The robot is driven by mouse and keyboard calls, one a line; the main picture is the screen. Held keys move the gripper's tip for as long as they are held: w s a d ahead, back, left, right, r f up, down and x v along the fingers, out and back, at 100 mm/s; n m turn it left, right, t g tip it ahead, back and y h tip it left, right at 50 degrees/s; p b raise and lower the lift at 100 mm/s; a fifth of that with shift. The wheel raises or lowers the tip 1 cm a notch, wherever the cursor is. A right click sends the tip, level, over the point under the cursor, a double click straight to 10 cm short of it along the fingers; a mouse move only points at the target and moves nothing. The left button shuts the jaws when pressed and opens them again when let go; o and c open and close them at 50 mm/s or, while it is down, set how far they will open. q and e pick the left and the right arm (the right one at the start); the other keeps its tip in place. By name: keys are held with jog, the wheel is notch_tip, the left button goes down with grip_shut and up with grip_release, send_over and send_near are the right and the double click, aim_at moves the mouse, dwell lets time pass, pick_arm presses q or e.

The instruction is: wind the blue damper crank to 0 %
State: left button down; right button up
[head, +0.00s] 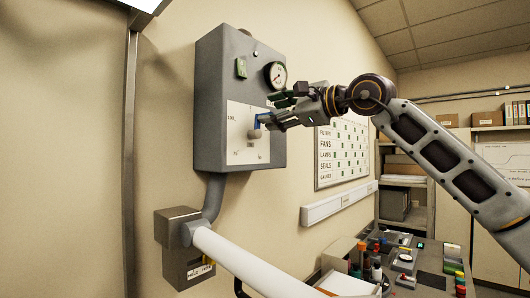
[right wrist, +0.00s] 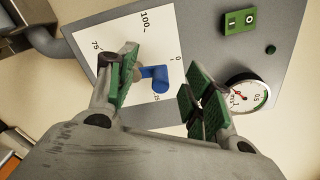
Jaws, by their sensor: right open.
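The blue damper crank (head: 257,121) is on the white scale plate (head: 239,145) of a grey wall box. Its grey hub (head: 254,135) shows just below the blue part. In the right wrist view the blue crank (right wrist: 155,78) lies between the spread fingers, by the plate's 0 and 25 marks; its exact reading is unclear. My right gripper (head: 267,118) is open at the plate, its green-padded fingers (right wrist: 157,92) on either side of the crank. I see no clear grip on it. My left gripper is not in view.
The grey box (head: 212,95) carries a round gauge (head: 276,76) and a green switch (head: 241,68). Below it are a smaller box (head: 178,240) and a white tube (head: 245,262). A cluttered bench (head: 430,282) stands at lower right.

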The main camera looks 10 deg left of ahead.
jog(key=b+v, duration=0.1)
jog(key=v, duration=0.4)
jog(key=shift+b, duration=0.4)
jog(key=shift+a, duration=0.1)
jog(key=v, duration=1.2)
dwell(0.4)
jog(key=shift+w, duration=0.1)
dwell(0.4)
